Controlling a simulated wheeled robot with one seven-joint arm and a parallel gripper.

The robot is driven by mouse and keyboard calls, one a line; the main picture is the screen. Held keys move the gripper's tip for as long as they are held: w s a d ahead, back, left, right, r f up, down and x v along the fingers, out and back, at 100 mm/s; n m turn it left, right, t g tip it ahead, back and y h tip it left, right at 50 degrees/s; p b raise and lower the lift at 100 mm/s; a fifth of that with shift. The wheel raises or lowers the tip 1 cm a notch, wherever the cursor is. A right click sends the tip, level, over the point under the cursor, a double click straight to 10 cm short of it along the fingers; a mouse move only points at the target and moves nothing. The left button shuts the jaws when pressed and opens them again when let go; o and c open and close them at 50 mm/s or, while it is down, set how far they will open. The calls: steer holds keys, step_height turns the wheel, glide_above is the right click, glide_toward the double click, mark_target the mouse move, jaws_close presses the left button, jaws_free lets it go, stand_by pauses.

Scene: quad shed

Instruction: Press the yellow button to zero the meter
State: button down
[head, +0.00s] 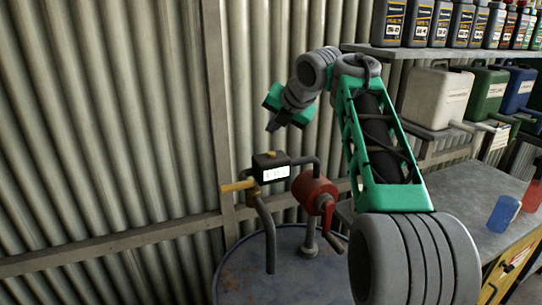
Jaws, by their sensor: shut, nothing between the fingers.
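The meter (265,163) is a dark box with a white lit display (276,173), set on the pipework above a blue drum (240,275). The digits are too small to read. A yellow-orange bar (238,186) sticks out to the left below the meter; I cannot tell a separate yellow button on the meter. My gripper (272,128) is shut and empty, pointing down, above the meter and apart from it in the picture. Its distance in depth is hard to judge.
A red hand pump (314,193) with a crank stands right of the meter on the drum. A workbench (470,195) holds a blue bottle (503,213). Shelves at the right carry oil bottles (425,22) and jerrycans (438,98). Corrugated wall (110,120) stands behind.

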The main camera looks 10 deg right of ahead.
mark_target(273, 154)
step_height(273, 154, down, 4)
steer(key=b, duration=0.3)
steer(key=shift+f, duration=0.1)
stand_by(1.7)
steer(key=shift+f+b, duration=0.4)
steer(key=shift+b, duration=0.05)
steer(key=shift+f+b, duration=0.5)
steer(key=shift+b, duration=0.05)
stand_by(0.5)
steer(key=shift+r, duration=0.15)
steer(key=shift+r+p, duration=0.75)
steer(key=shift+p, duration=0.1)
step_height(273, 154, up, 5)
steer(key=p, duration=0.4)
steer(key=shift+r+p, duration=0.15)
steer(key=shift+p, duration=0.2)
